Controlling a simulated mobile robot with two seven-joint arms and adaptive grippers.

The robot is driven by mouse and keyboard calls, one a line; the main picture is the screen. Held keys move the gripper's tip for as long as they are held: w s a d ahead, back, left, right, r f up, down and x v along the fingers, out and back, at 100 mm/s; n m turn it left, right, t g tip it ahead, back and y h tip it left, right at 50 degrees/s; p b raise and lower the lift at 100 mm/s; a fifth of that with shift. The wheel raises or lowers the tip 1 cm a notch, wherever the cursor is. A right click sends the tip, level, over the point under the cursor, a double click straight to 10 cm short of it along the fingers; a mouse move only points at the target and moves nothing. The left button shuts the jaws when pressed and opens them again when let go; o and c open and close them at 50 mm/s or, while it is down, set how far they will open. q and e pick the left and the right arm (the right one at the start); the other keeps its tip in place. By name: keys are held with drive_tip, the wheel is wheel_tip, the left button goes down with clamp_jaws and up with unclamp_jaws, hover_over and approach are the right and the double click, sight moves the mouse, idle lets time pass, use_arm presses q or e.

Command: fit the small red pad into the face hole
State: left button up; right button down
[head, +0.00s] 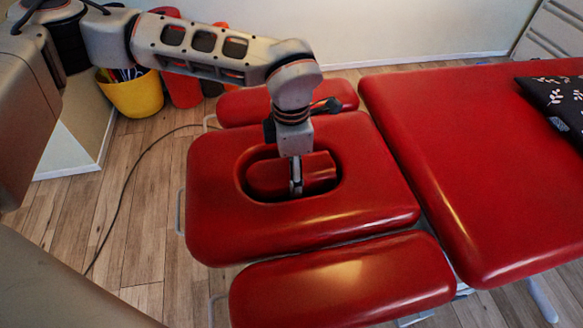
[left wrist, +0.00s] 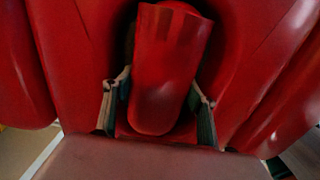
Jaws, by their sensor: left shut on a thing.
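The small red pad (head: 268,178) is in the oval face hole (head: 262,197) of the red headrest section (head: 222,222). A dark gap shows along the pad's front and left sides. I cannot tell whether it sits level or fully down. My left gripper (head: 296,188) points straight down and is shut on the pad across its width. In the left wrist view the pad (left wrist: 168,70) lies between the two fingers of the gripper (left wrist: 160,98), slightly turned relative to them. My gripper hides part of the pad's middle in the head view. My right gripper is not in view.
Red side cushions lie behind (head: 238,107) and in front (head: 340,280) of the headrest. The large red couch (head: 460,150) is at right, with a dark patterned cushion (head: 560,98). A yellow bucket (head: 135,95) stands back left. A cable crosses the wooden floor.

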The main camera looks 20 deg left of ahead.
use_arm(q)
drive_tip(key=o, duration=1.3)
wheel_tip(320, 180, up, 12)
drive_tip(key=shift+r, duration=0.1)
